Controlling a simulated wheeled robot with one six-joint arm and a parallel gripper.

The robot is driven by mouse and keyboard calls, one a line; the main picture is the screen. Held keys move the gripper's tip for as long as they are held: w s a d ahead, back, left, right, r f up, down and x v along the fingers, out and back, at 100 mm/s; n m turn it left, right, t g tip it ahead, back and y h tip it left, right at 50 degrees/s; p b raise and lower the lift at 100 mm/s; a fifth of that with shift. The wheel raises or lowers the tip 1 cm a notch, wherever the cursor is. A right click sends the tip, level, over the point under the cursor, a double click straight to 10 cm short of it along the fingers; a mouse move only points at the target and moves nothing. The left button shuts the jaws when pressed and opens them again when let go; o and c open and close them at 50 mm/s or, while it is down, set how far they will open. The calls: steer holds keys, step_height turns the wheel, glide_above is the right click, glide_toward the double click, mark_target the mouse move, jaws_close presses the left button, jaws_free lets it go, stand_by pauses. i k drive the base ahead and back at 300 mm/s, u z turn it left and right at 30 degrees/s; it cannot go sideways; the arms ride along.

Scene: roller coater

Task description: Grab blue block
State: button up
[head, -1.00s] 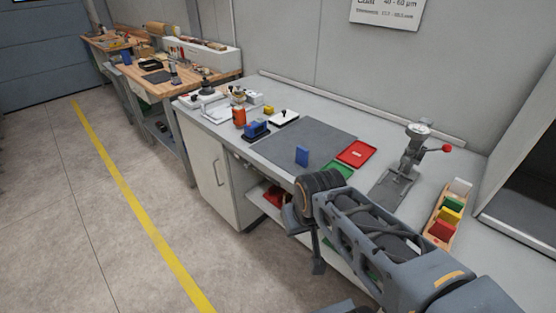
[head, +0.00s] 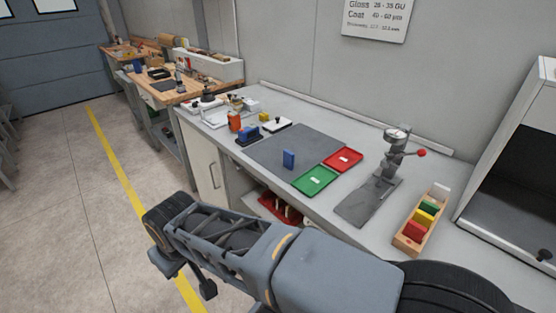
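The block is clear of my arm. My gripper's fingers cannot be made out, so whether it is open or shut does not show.
A blue tool (head: 248,136) and an orange container (head: 235,121) stand left of the mat. A grey press (head: 393,155) with a red knob stands at the right. A wooden rack (head: 420,222) holds several coloured blocks. A dark cabinet (head: 520,190) bounds the right side.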

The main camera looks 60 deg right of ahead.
mark_target(287, 156)
steer(key=u, duration=0.05)
steer(key=i, duration=2.25)
steer(key=z, duration=3.2)
